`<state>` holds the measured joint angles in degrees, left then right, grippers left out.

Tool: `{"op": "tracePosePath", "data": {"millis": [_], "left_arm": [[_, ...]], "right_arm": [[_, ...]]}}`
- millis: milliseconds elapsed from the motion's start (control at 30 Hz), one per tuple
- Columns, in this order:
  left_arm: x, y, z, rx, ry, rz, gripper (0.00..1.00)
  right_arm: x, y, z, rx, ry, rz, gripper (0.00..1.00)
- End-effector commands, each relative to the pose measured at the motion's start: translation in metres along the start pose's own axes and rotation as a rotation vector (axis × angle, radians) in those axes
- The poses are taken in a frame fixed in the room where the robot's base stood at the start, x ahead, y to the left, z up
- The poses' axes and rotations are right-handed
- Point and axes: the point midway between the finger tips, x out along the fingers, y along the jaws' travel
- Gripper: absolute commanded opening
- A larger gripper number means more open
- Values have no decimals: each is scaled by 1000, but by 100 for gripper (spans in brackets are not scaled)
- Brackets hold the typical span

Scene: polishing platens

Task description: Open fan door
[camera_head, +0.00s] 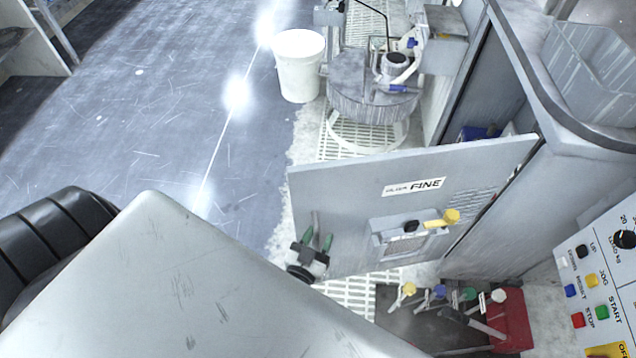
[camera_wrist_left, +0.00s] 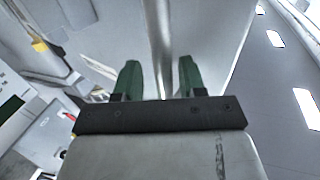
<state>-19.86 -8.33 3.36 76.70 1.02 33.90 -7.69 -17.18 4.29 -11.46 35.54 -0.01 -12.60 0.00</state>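The grey door (camera_head: 340,190), labelled FINE, hangs swung out from the grey cabinet (camera_head: 505,235), with the cabinet's side opening visible behind it. A slim upright metal handle (camera_head: 316,222) is near the door's free left edge. My left gripper (camera_head: 317,241) is at this handle, its two green fingers apart. In the left wrist view the handle (camera_wrist_left: 160,45) runs between the fingers (camera_wrist_left: 158,78), with gaps showing on both sides; I cannot tell whether either finger touches it. My right gripper is not in view.
A yellow-handled latch (camera_head: 440,220) is on the door's right part. Several coloured valves (camera_head: 440,293) stand below it. A control panel (camera_head: 600,285) is at the right. A white bucket (camera_head: 299,66) and a polishing machine (camera_head: 372,95) stand behind. The floor (camera_head: 150,110) at left is clear.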

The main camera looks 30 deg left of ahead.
Motion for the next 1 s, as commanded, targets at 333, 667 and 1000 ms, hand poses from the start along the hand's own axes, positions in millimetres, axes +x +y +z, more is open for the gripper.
{"op": "tracePosePath", "data": {"millis": [333,667,1000], "left_arm": [[-24,-1,-1,-1,-5,-1,41],[-88,0,0,0,-5,0,41],[-108,1,0,0,0,1,41]], "right_arm": [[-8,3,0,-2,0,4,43],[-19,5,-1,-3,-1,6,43],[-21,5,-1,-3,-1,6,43]]}}
